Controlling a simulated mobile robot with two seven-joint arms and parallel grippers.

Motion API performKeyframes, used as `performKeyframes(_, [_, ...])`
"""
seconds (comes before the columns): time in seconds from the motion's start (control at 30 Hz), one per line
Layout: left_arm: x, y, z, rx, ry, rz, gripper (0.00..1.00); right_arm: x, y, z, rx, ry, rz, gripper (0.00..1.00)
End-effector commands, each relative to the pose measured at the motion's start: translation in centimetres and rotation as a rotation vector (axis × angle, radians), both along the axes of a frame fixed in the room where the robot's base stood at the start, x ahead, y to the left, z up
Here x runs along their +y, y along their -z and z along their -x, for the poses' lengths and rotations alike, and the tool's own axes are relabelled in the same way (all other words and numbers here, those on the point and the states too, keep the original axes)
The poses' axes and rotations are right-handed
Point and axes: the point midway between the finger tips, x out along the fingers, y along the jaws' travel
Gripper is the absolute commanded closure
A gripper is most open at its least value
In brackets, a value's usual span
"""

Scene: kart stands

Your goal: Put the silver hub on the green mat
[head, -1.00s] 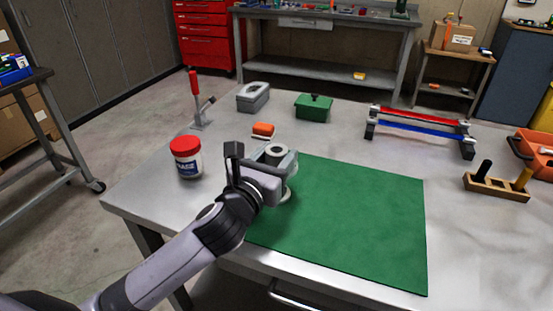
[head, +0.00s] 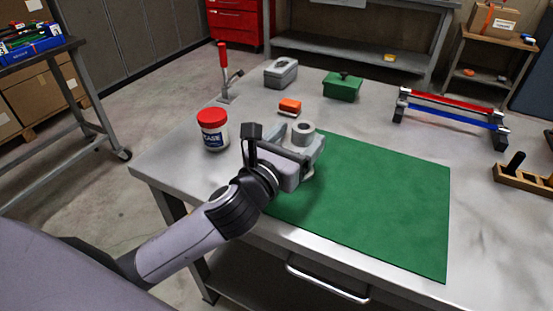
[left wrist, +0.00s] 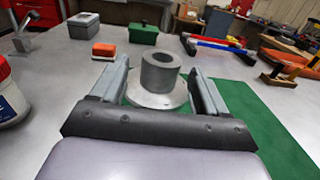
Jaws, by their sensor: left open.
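The silver hub (head: 303,129) is a grey ring-shaped cylinder with a hole in its top. In the left wrist view the hub (left wrist: 160,72) stands upright on a wide round flange. My left gripper (head: 297,142) is open, with one finger on each side of the hub. In the left wrist view the gripper (left wrist: 158,76) shows gaps between its fingers and the hub's cylinder. The green mat (head: 375,205) lies flat just right of the hub. The fingers hide whether the flange overlaps the mat's edge. My right gripper is not in view.
A red-lidded jar (head: 213,130) stands left of the gripper. An orange-topped block (head: 290,106), a grey box (head: 281,73) and a green box (head: 343,87) are behind. A rack with red and blue bars (head: 450,113) stands beyond the mat. The mat's surface is clear.

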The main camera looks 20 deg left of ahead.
Motion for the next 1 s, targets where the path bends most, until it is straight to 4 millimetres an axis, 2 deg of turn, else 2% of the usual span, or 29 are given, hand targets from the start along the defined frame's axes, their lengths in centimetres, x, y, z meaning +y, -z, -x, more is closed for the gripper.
performKeyframes(0.3, [0.7,0.1,6.2,0.003,0.002,0.0,0.25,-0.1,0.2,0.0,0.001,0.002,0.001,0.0])
performKeyframes(0.5, [0.9,0.1,8.5,0.002,0.002,0.001,0.25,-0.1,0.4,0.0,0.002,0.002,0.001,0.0])
performKeyframes(0.67, [1.0,0.0,9.2,0.0,0.001,0.001,0.25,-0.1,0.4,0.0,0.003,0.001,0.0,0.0])
performKeyframes(1.0, [1.0,0.0,9.3,0.0,0.0,0.001,0.25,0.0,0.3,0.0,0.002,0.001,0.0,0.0])
